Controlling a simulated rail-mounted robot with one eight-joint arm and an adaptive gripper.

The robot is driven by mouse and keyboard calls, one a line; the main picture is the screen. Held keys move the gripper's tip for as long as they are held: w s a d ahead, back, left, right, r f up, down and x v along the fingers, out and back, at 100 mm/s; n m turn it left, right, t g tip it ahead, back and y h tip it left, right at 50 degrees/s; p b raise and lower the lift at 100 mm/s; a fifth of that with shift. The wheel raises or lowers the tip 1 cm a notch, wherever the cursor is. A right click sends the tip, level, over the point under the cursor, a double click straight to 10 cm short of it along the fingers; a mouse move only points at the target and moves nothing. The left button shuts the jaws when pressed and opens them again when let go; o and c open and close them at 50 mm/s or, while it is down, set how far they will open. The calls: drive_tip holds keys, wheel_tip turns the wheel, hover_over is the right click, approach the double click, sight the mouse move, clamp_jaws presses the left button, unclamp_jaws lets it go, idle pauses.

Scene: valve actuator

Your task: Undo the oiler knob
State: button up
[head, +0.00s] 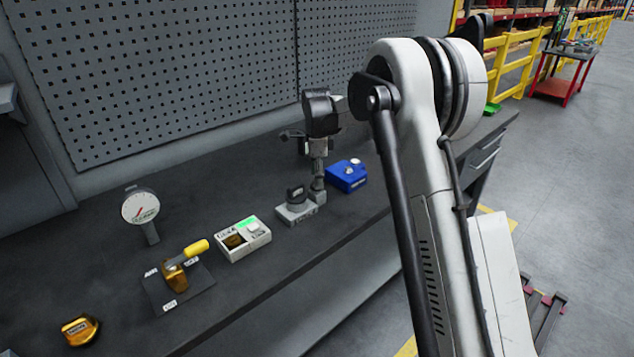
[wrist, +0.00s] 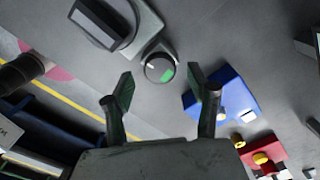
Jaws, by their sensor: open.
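A grey unit (head: 302,209) stands on the dark workbench, with a black knob (head: 296,193) on its left part. In the wrist view it shows a large round dial with a black handle (wrist: 95,22) and a smaller round dark knob with a green mark (wrist: 159,68). The small knob may be the oiler knob; no label is readable. My gripper (head: 318,180) hangs pointing down over the right end of the unit. In the wrist view my gripper (wrist: 163,95) is open, its fingers apart and empty, the small knob showing beyond and between the tips.
A blue box (head: 346,175) stands close right of the unit. To the left are a white box with a green panel (head: 244,239), a yellow-handled valve (head: 178,270), a dial gauge (head: 141,207) and a brass piece (head: 80,329). A pegboard (head: 165,75) rises behind.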

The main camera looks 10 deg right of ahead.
drive_tip(key=shift+f, duration=1.2)
drive_tip(key=shift+c, duration=0.5)
drive_tip(key=c, duration=1)
drive_tip(key=shift+c, duration=0.2)
